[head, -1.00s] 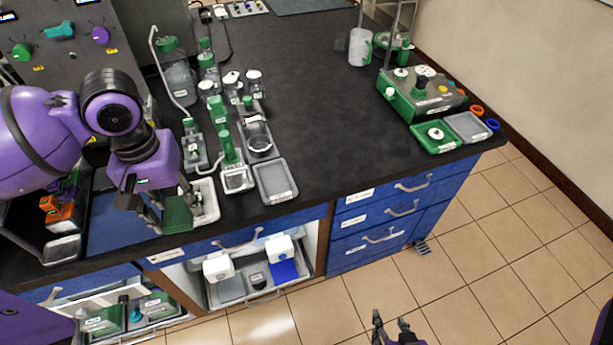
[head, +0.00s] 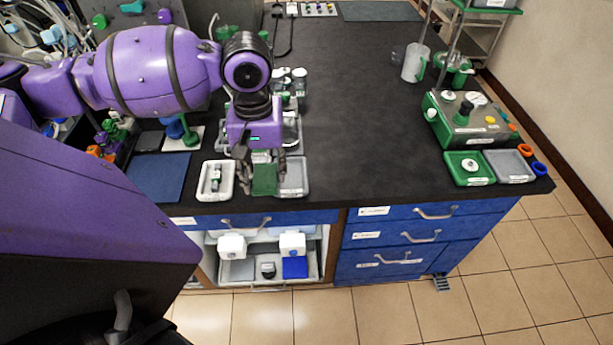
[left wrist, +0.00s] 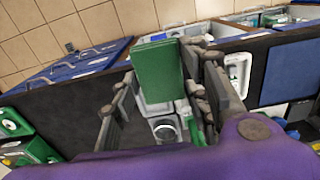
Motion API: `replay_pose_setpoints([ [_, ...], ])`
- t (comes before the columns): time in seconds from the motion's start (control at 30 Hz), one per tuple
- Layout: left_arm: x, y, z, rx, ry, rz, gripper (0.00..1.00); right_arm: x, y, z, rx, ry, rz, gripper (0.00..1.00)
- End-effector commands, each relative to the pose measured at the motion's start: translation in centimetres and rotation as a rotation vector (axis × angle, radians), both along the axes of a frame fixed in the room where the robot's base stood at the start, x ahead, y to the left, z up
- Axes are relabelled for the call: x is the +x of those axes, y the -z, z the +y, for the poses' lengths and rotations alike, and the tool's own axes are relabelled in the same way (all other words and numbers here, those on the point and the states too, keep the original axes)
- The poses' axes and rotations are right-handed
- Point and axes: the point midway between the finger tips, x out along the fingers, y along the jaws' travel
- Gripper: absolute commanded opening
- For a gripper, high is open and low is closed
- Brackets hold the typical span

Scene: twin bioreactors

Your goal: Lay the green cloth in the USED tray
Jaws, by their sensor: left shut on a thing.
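The green cloth (head: 264,180) hangs from my left gripper (head: 262,165), which is shut on it, at the front of the black bench. It also shows as a flat green rectangle between the fingers in the left wrist view (left wrist: 158,72). A shallow grey tray (head: 296,178) lies just right of the cloth, and the cloth appears to overlap its left side. Whether the cloth touches the tray is unclear. No label reading USED can be read. My right gripper is out of view.
A white tray (head: 229,183) holding a small item lies left of the cloth. A blue mat (head: 160,178) is further left. Bottles (head: 292,76) and other gear stand behind my gripper. The bench (head: 360,130) to the right is clear up to the green-and-grey device (head: 465,120).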

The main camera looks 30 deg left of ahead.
Motion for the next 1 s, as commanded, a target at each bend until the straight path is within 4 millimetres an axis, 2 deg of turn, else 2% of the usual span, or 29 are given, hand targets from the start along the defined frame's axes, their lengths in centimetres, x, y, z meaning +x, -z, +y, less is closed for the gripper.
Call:
replay_pose_setpoints([
  [0.17,2.5,1.2,0.2,-0.001,-0.024,0.003,0.21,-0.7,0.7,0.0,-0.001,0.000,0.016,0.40],
  [0.43,9.0,4.4,1.3,-0.003,-0.023,0.005,0.21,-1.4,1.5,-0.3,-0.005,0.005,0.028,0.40],
  [0.6,11.5,7.5,1.8,-0.001,-0.020,0.006,0.21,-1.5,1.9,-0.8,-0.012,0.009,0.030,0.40],
  [1.0,14.0,10.4,2.3,-0.001,-0.020,0.002,0.21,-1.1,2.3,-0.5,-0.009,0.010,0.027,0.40],
])
